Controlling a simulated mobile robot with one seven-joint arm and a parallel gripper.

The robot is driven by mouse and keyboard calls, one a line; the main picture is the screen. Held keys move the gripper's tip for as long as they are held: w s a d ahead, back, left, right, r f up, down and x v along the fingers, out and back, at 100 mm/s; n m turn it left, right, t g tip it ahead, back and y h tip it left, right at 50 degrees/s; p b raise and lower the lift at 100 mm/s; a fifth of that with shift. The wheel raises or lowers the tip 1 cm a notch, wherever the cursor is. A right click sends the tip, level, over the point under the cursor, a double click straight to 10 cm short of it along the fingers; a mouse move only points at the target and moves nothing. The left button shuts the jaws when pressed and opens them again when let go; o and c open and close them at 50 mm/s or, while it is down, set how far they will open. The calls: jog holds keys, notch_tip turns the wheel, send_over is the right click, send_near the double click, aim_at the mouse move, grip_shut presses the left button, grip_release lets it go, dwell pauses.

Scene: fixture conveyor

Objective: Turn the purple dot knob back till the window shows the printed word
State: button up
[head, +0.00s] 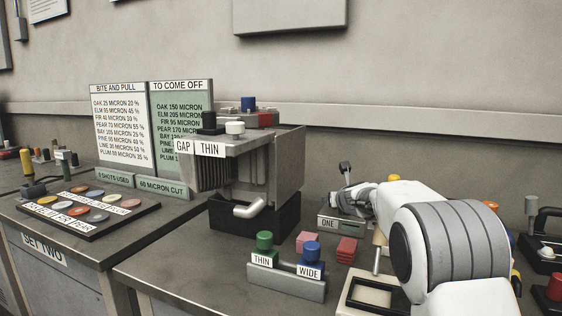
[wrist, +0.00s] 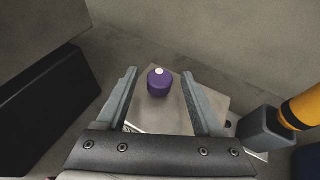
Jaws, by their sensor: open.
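The purple knob (wrist: 159,83), with a white dot on its top, shows in the wrist view on a pale flat-topped block (wrist: 213,101). My gripper (wrist: 159,72) is open, with one finger on each side of the knob and a clear gap on both sides. From this angle I cannot tell how far the fingertips are above the knob. In the head view the knob is not seen; my arm covers much of that area. A low grey box there carries a label reading ONE (head: 328,223). I cannot make out a window or a word in it.
In the wrist view a dark block (wrist: 40,115) stands at left and a yellow-orange cylinder in a grey holder (wrist: 267,128) at right. In the head view, the THIN and WIDE stand (head: 287,279), red blocks (head: 346,250) and a cream tray (head: 350,308) lie in front.

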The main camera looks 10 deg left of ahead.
jog(key=m+h+p, duration=0.2)
jog(key=p, duration=0.1)
jog(key=shift+a+r, duration=0.2)
jog(key=shift+r, duration=0.1)
jog(key=m+h+p, duration=0.2)
jog(key=p, duration=0.3)
jog(key=shift+a+h, duration=0.1)
jog(key=shift+h, duration=0.2)
jog(key=p, duration=0.3)
jog(key=shift+m+h, duration=0.4)
jog(key=m+h+p, duration=0.2)
jog(key=p, duration=0.8)
jog(key=shift+w+a+h, duration=0.1)
jog(key=shift+w+h, duration=0.05)
jog(key=shift+h, duration=0.15)
jog(key=m+h+p, duration=0.1)
jog(key=p, duration=0.6)
jog(key=shift+a+g, duration=0.1)
jog(key=shift+g, duration=0.2)
